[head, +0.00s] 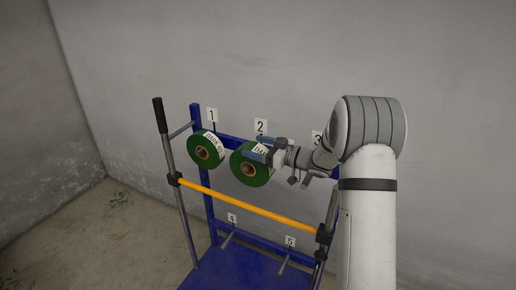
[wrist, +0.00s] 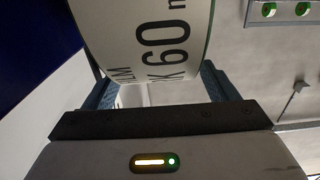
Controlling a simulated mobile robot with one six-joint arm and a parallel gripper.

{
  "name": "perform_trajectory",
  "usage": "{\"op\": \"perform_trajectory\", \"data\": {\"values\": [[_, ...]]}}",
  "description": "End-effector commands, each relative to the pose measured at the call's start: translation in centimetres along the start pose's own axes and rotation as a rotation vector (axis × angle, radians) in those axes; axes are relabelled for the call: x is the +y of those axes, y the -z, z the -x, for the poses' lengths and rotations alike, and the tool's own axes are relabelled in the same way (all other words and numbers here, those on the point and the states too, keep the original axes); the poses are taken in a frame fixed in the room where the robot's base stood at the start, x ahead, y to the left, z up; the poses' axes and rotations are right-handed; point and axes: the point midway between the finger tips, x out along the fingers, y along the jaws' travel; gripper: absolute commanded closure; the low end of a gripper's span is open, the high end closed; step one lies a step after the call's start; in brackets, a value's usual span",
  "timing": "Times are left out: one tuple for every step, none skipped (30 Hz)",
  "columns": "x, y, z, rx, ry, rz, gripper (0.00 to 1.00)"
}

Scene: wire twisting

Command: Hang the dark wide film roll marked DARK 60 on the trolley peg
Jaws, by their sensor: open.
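A green-faced film roll (head: 247,168) with a brown core and white label is at position 2 on the blue frame (head: 196,125). My gripper (head: 264,152) is at this roll's upper right side, its fingers open around its edge. In the wrist view the roll's white label (wrist: 150,40) reads "60 m", with "K" before it, and lies between my two blue fingers (wrist: 155,88). I cannot tell whether they touch it. A second green roll (head: 206,150) hangs at position 1; its label is too small to read surely. The peg behind the near roll is hidden.
An orange bar (head: 245,208) crosses in front, below the rolls, between grey posts with a black handle (head: 160,115). Lower pegs marked 4 (head: 228,238) and 5 (head: 285,263) look empty. My arm partly covers position 3 (head: 317,137). A grey wall stands behind.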

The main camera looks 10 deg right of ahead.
Motion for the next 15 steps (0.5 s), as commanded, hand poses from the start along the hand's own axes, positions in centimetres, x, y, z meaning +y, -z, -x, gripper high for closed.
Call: {"op": "perform_trajectory", "data": {"values": [[0.0,0.8,0.0,0.002,0.000,0.005,0.20],[0.0,1.3,0.0,0.002,0.000,0.006,0.20],[0.0,2.0,0.0,0.002,0.000,0.006,0.20],[0.0,2.6,0.0,0.002,0.000,0.006,0.20],[0.0,3.2,0.0,0.003,0.000,0.008,0.20],[0.0,4.0,0.0,0.002,0.000,0.006,0.20],[0.0,4.7,0.0,0.003,-0.001,0.007,0.20],[0.0,5.3,0.0,0.003,-0.001,0.007,0.20],[0.0,6.1,0.0,0.003,-0.001,0.007,0.20],[0.0,6.6,0.0,0.003,-0.001,0.007,0.20],[0.0,7.1,0.1,0.003,0.000,0.007,0.20],[0.0,7.7,0.1,0.003,0.000,0.007,0.20],[0.0,8.1,0.1,0.003,0.000,0.006,0.20],[0.0,8.4,0.1,0.002,0.000,0.005,0.20],[0.0,8.8,0.1,0.002,0.000,0.005,0.20]]}}
